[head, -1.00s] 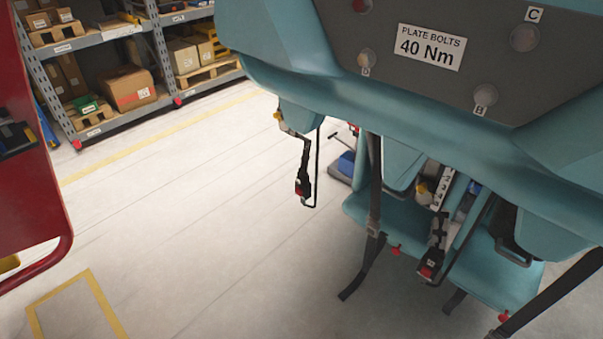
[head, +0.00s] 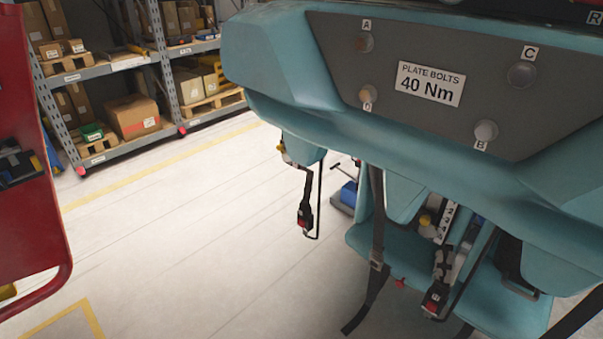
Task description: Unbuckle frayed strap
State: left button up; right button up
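A teal coaster car (head: 300,95) fills the right side of the head view. Below its front body are teal seats (head: 390,252) with dark straps. One dark strap (head: 377,210) hangs down past a seat and its tail reaches below the seat edge. I cannot tell which strap is frayed.
A grey plate (head: 350,60) on the car reads "PLATE BOLTS 40 Nm". A red cart or cabinet (head: 30,220) stands at the left edge. Shelving with boxes (head: 135,118) is at the back left. A small blue wheeled item (head: 347,195) stands behind the car. The floor (head: 190,230) between is clear.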

aim_at(431, 307)
jog(key=z, duration=1)
